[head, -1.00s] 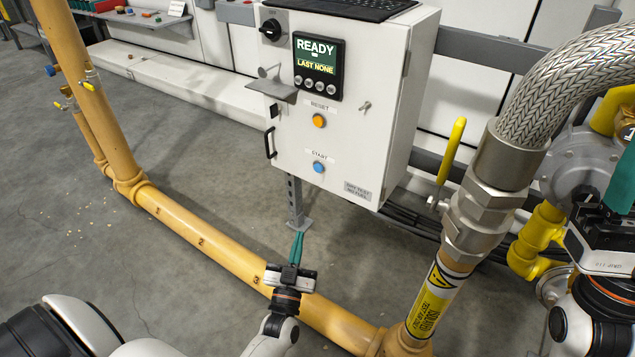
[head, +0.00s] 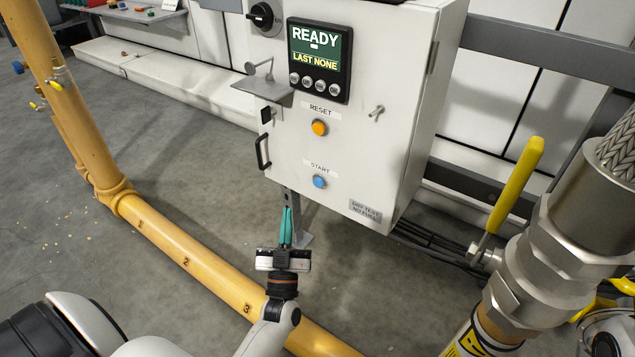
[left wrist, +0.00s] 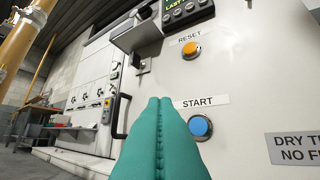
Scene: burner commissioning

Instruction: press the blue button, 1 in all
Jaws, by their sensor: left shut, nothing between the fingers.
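The blue button (head: 320,181), labelled START, is on the front of a white control cabinet (head: 350,150), below the orange RESET button (head: 319,127). In the left wrist view the blue button (left wrist: 200,127) is just right of the fingertips. My left gripper (head: 286,212) is shut and empty, with teal fingers pointing at the cabinet. In the head view its tips are below and left of the blue button, apart from it. The display (head: 318,60) reads READY and LAST NONE. My right gripper is not in view.
A yellow pipe (head: 190,262) runs along the floor below my left arm. A valve with a yellow lever (head: 516,185) and a braided hose (head: 617,150) stand at the right. A small shelf (head: 262,88) and a black handle (head: 262,152) stick out from the cabinet.

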